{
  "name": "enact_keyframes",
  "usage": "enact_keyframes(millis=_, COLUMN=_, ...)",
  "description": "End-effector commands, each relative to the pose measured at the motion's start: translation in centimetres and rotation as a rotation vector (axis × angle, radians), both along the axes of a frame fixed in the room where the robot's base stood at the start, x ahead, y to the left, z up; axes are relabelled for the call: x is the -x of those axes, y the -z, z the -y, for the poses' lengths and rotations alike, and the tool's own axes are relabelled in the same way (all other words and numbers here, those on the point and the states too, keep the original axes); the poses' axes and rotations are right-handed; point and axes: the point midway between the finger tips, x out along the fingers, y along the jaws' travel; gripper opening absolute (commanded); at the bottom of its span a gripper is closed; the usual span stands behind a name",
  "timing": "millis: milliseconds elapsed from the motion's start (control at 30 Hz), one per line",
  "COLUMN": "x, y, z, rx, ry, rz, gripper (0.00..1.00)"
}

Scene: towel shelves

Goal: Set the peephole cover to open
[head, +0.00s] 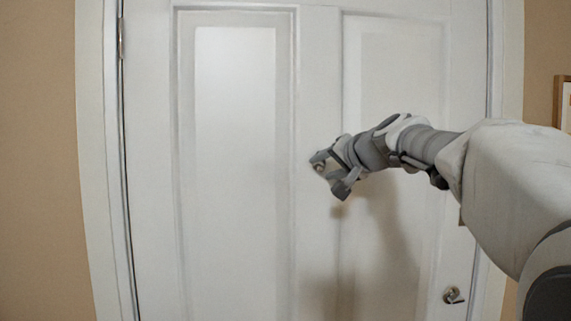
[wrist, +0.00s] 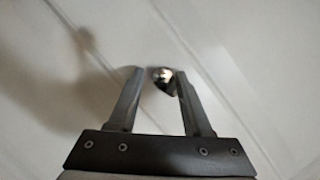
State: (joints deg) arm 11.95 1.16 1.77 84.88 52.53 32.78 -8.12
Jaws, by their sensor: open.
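The peephole (head: 319,167) is a small round metal fitting on the white door's middle upright. In the wrist view the peephole (wrist: 161,74) shows as a shiny metal disc with a dark part at its lower right, just beyond and between my fingertips. Whether that dark part is the cover, and how the cover is set, I cannot tell. My gripper (head: 332,178) is open in front of the door, its fingers on either side of the peephole. In the wrist view the gripper (wrist: 158,72) has nothing held between its fingers.
The white panelled door (head: 235,200) is shut and fills most of the head view. A door handle (head: 453,296) is at the lower right and a hinge (head: 121,38) at the upper left. A picture frame (head: 565,103) hangs on the right wall.

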Motion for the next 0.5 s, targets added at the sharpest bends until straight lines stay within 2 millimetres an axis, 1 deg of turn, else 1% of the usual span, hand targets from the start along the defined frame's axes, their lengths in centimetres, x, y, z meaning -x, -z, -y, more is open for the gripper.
enact_keyframes(millis=233, x=-0.09, y=0.06, z=-0.02, rx=0.000, ry=0.000, rz=0.000, gripper=0.49)
enact_keyframes(millis=267, x=-0.08, y=0.06, z=-0.02, rx=0.000, ry=0.000, rz=0.000, gripper=0.48)
enact_keyframes(millis=400, x=-0.08, y=0.05, z=-0.01, rx=0.000, ry=0.000, rz=0.000, gripper=0.22)
enact_keyframes(millis=467, x=-0.07, y=0.05, z=-0.01, rx=0.000, ry=0.000, rz=0.000, gripper=0.12)
enact_keyframes(millis=500, x=-0.07, y=0.06, z=0.00, rx=0.000, ry=0.000, rz=0.000, gripper=0.04)
